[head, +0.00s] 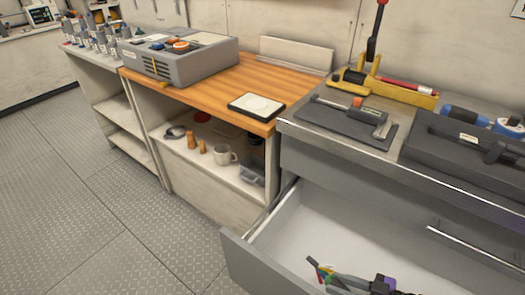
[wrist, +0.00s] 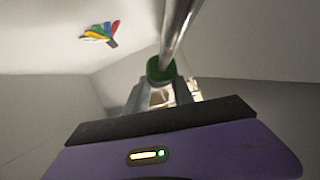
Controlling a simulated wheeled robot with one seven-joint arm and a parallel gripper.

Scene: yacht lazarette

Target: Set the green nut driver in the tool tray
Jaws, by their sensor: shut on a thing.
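The green nut driver (wrist: 161,70) shows in the wrist view as a green end with a long metal shaft. My gripper (wrist: 161,92) is shut on it; its fingers stand on both sides of the green part. In the head view my gripper (head: 335,278) is low inside the open drawer, at the bottom edge, and the driver cannot be made out clearly there. On the metal worktop are a flat dark tray (head: 322,122) with tools lying on it and a yellow holder (head: 414,97) with tools. I cannot tell for sure which is the tool tray.
The open drawer (head: 262,240) has a white inside. A multicoloured fan-shaped item (wrist: 100,33) lies in it. A black toolbox (head: 470,150) stands on the worktop at right. A wooden bench (head: 215,95) holds a grey machine (head: 180,58). The floor at left is clear.

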